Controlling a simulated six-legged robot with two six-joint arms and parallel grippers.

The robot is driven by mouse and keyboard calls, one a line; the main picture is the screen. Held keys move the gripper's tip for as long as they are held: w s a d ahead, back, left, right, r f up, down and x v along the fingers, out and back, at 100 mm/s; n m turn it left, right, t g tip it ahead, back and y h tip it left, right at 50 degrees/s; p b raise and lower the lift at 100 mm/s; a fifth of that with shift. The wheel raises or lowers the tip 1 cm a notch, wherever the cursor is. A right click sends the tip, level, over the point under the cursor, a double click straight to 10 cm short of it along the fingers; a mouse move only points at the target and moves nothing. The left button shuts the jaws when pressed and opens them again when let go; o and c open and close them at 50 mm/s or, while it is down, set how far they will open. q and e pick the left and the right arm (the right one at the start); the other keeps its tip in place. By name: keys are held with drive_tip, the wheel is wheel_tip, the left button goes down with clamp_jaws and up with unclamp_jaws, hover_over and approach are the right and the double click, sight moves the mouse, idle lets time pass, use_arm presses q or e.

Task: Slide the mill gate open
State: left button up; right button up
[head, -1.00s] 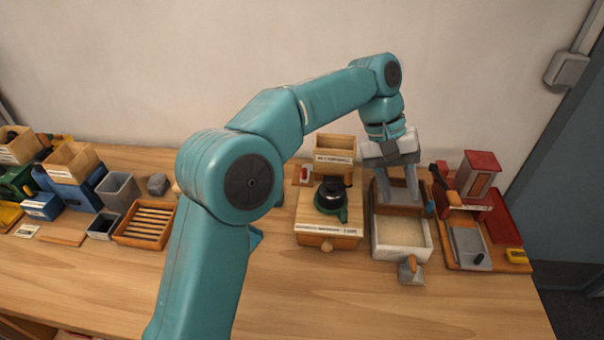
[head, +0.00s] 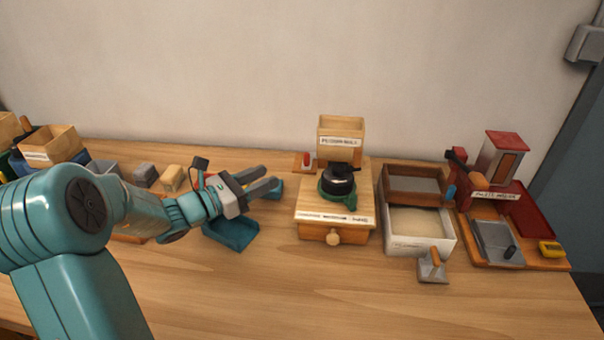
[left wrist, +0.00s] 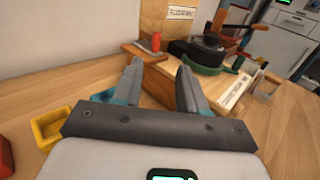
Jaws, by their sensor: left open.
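The mill (head: 337,190) stands at the middle of the table, a wooden box with a labelled hopper (head: 341,140) on top, a black and green grinding part (head: 338,186) and a round front knob (head: 334,239). A red-topped piece (head: 307,160) on a small wooden block sits at its left side; I cannot tell whether this is the gate. It shows in the left wrist view as a red knob (left wrist: 157,40) just beyond the fingers. My left gripper (head: 270,184) is open and empty, left of the mill, pointing toward it. My right gripper is not in view.
A blue tray (head: 231,234) lies below my left gripper. Right of the mill stand a white bin of pale grain (head: 420,245), a scoop (head: 432,267) and a red-topped machine (head: 500,160). The table front of the mill is clear.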

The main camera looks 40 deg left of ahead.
sight(302, 167)
use_arm(q)
drive_tip(key=x, duration=0.7)
drive_tip(key=p+x, duration=0.1)
drive_tip(key=x, duration=0.3)
drive_tip(key=shift+w+a+f, duration=0.1)
drive_tip(key=shift+w+a, duration=0.15)
drive_tip(key=shift+w, duration=0.1)
drive_tip(key=shift+c, duration=0.3)
